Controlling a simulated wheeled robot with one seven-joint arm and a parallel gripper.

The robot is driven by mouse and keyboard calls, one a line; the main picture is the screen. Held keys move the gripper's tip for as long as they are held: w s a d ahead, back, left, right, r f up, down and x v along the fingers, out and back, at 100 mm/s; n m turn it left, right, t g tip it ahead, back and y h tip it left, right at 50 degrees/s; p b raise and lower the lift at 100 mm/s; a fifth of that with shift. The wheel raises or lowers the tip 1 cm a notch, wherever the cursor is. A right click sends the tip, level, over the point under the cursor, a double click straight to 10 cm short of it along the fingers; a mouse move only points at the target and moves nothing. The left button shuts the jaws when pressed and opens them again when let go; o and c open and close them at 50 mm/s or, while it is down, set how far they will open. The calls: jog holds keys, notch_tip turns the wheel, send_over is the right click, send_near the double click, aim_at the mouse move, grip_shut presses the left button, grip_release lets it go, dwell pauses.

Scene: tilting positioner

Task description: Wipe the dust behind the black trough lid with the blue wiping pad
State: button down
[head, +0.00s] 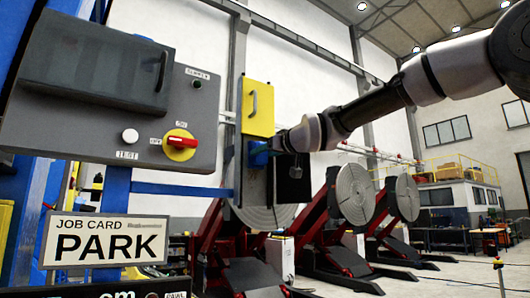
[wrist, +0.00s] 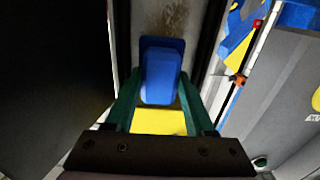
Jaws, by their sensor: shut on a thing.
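My gripper (wrist: 160,98) is shut on the blue wiping pad (wrist: 161,72), which sits between its green fingers. In the head view the pad (head: 258,154) is just below the yellow lid (head: 258,108). A brown dust smear (wrist: 172,14) lies on a grey strip past the pad's far edge in the wrist view. Whether the pad touches the strip cannot be told. A black panel (head: 291,180), which looks like the black trough lid standing open, is right of the pad in the head view. A large dark surface (wrist: 50,80) fills the left of the wrist view.
A grey control box (head: 190,110) with a dark handled cover (head: 95,62) and a red-and-yellow switch (head: 180,144) stands left of the work spot. A job card (head: 107,240) reads PARK. Red positioners with round plates (head: 355,194) stand behind.

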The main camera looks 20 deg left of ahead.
aim_at(257, 167)
jog(key=shift+w+a+f, duration=0.1)
jog(key=shift+f, duration=5.45)
jog(key=shift+s+a, duration=0.15)
jog(key=shift+s, duration=0.15)
jog(key=shift+r, duration=6)
jog(key=shift+f, duration=5.95)
jog(key=v, duration=0.6)
jog(key=shift+s, duration=0.1)
